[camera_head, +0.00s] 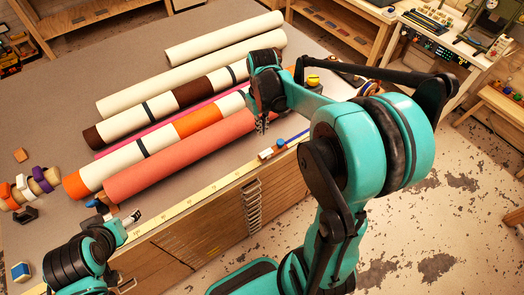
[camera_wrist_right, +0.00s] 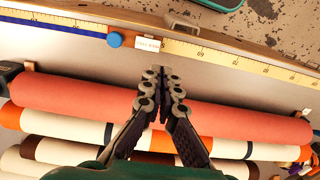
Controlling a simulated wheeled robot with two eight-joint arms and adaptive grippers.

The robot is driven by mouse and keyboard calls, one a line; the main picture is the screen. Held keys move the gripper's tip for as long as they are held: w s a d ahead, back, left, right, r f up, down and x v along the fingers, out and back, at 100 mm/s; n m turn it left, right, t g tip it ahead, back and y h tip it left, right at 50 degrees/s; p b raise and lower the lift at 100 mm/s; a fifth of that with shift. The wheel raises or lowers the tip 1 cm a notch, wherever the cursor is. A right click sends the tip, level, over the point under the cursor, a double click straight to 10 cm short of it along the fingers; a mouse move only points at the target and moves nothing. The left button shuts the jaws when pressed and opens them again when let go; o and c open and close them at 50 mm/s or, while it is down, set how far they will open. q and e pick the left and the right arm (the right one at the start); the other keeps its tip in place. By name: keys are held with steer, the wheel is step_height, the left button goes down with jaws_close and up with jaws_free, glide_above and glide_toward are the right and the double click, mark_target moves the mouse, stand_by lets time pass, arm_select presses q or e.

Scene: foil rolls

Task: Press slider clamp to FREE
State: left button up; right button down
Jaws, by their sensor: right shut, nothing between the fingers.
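The slider clamp shows in the right wrist view as a white block (camera_wrist_right: 147,43) with small, unreadable lettering and a round blue knob (camera_wrist_right: 115,40) on its left. It sits on the yellow ruler strip (camera_wrist_right: 220,58). In the head view the blue knob (camera_head: 281,143) is at the table's front edge, just right of my right gripper. My right gripper (camera_head: 262,127) is shut and empty above the front coral roll; its fingertips (camera_wrist_right: 160,76) are apart from the clamp. My left gripper (camera_head: 138,218) is at the front edge, lower left; its finger opening is unclear.
Several rolls, among them a coral roll (camera_head: 180,157) and a cream roll (camera_head: 225,38), lie across the grey table (camera_head: 70,85). The table's far left is clear.

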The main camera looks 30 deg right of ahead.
mark_target(261, 157)
step_height(261, 157, down, 14)
steer(key=b, duration=0.2)
steer(key=shift+a+b, duration=0.1)
steer(key=shift+b, duration=0.3)
steer(key=shift+a+f+h+b, duration=0.15)
steer(key=shift+f+h+b, duration=0.5)
steer(key=shift+b, duration=0.1)
steer(key=shift+r, duration=0.25)
steer(key=shift+r+p, duration=0.1)
steer(key=shift+p, duration=0.2)
steer(key=shift+r+p, duration=0.45)
steer(key=shift+r, duration=0.25)
